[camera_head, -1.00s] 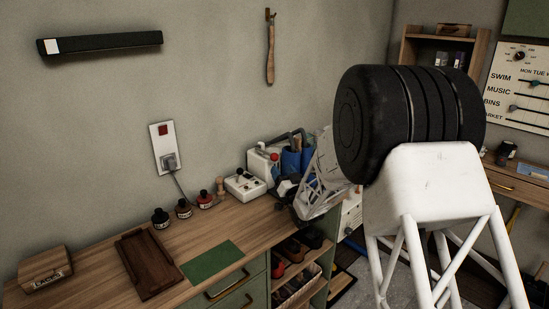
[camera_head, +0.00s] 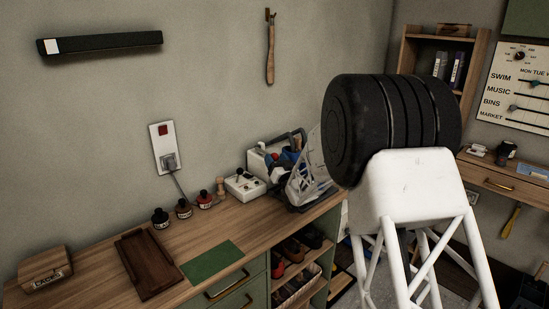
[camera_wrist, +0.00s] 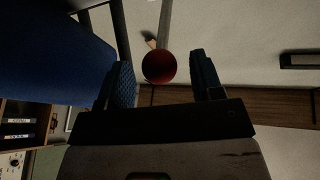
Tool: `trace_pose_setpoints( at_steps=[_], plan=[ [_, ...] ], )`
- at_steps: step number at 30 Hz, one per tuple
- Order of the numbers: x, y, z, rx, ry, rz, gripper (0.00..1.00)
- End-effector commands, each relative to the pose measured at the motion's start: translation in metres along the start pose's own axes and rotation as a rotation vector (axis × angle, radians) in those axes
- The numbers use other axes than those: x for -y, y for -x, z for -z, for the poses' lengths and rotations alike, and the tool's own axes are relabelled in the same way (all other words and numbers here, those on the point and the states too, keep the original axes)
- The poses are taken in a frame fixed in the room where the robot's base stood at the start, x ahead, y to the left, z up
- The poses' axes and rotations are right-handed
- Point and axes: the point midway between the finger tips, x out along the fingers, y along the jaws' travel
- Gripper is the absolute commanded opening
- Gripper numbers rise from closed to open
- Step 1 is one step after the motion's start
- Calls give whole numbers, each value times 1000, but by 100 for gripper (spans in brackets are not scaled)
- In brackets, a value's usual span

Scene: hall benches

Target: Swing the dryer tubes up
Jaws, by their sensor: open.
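The boot dryer, a white box (camera_head: 257,160) with dark tubes (camera_head: 290,138) and blue parts, stands at the right end of the bench against the wall. My white arm link hides much of it. In the wrist view a red ball knob (camera_wrist: 159,67) on a grey rod sits between the fingertips of my gripper (camera_wrist: 160,75). The fingers are apart, with a gap visible on each side of the knob; I cannot tell the depth between them. A large blue surface (camera_wrist: 45,60) fills the left of that view, close to the left finger. Dark bars show above it.
A white control box (camera_head: 245,185), several small bottles (camera_head: 184,208), a green mat (camera_head: 213,261) and a brown tray (camera_head: 150,264) are on the bench. A shoe shelf (camera_head: 297,270) is below. The bench front is mostly clear.

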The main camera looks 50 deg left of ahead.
Motion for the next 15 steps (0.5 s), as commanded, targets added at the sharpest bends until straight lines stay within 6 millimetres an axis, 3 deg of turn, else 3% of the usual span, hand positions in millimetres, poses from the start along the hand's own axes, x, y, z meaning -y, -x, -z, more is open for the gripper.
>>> trace_pose_setpoints(
  at_steps=[6,15],
  plan=[
    [0,-14,0,1,0,0,60],
    [0,-17,0,0,0,0,60]
  ],
)
